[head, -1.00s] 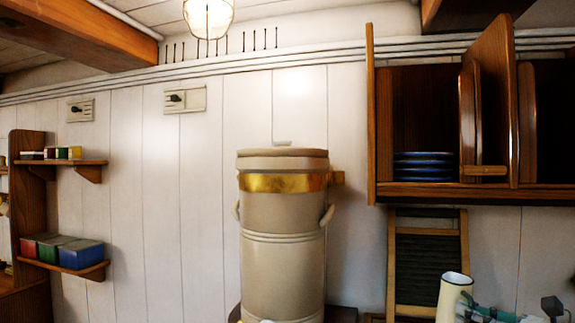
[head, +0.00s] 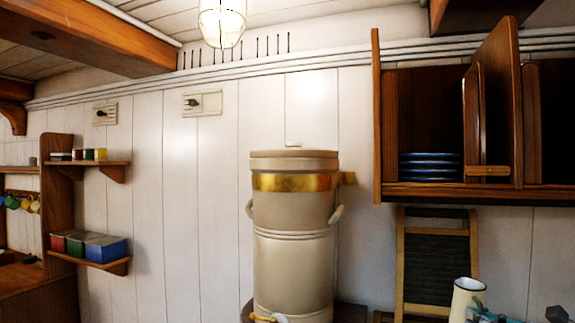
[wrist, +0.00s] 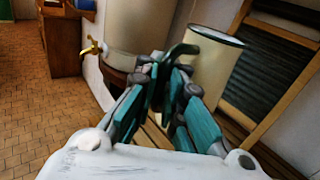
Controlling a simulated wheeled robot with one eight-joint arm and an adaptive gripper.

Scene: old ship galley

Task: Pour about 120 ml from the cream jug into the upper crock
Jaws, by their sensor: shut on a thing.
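The cream jug (head: 467,298) is cream enamel with a dark green rim. It stands upright at the lower right of the head view and shows closer in the wrist view (wrist: 215,75). My gripper (wrist: 165,85) is shut on its green handle; the gripper is only partly visible in the head view (head: 487,315). What is inside the jug cannot be seen. The upper crock (head: 293,207) is the beige upper part of a tall stoneware vessel, with a brass band, side handles and a lid on top. The jug is to its right and lower than its top.
A brass tap (wrist: 92,47) sticks out low on the vessel. A wooden cupboard (head: 450,193) with an open door hangs at upper right, above a washboard (head: 435,262). Small shelves (head: 95,262) are on the left wall.

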